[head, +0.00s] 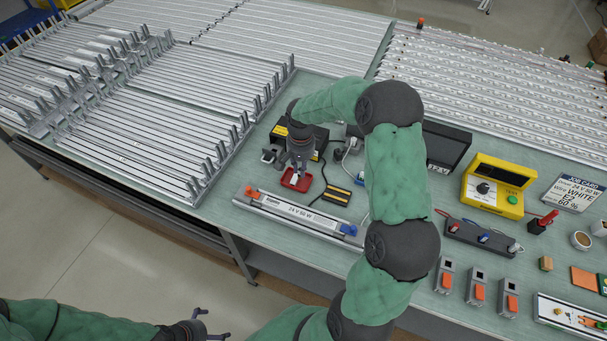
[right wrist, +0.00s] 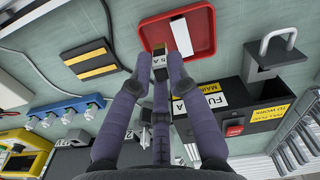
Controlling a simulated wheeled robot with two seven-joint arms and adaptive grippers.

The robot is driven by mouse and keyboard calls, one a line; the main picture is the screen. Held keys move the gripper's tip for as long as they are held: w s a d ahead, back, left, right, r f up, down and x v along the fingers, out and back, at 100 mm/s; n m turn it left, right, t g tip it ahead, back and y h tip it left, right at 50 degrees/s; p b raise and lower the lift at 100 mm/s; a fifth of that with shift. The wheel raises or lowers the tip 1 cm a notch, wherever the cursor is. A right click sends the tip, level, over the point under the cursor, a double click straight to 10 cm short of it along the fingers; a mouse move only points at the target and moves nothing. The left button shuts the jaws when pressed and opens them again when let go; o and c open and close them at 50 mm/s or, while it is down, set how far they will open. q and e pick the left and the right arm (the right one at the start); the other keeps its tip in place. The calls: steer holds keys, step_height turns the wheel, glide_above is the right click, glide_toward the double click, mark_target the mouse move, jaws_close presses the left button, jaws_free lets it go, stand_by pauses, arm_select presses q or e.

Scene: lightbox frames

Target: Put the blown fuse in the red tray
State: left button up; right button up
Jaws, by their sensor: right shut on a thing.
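My right gripper (head: 297,174) points down at the red tray (head: 303,184) in the head view. In the right wrist view its fingertips (right wrist: 160,78) are shut on a small fuse (right wrist: 160,68) with a "5 A" label. The fuse shows in front of the near rim of the red tray (right wrist: 206,48); its height above the tray is hard to tell. A white strip (right wrist: 181,38) shows inside the tray. My left gripper (head: 212,325) is at the bottom of the head view, fingers apart and empty, away from the bench.
A black fuse box with yellow labels (right wrist: 215,100) stands close to the tray. A black-and-yellow device (head: 336,195) lies to its right. A long light bar labelled 24 V 50 W (head: 300,214) lies in front. Metal racks (head: 200,130) stand at left.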

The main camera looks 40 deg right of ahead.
steer(key=shift+w+d+f, duration=0.15)
steer(key=shift+d+f, duration=0.45)
steer(key=shift+f, duration=0.1)
steer(key=shift+w+d+f+b, duration=0.15)
steer(key=shift+f+b, duration=0.25)
steer(key=shift+f, duration=1.35)
steer(key=shift+f, duration=0.15)
steer(key=o, duration=0.8)
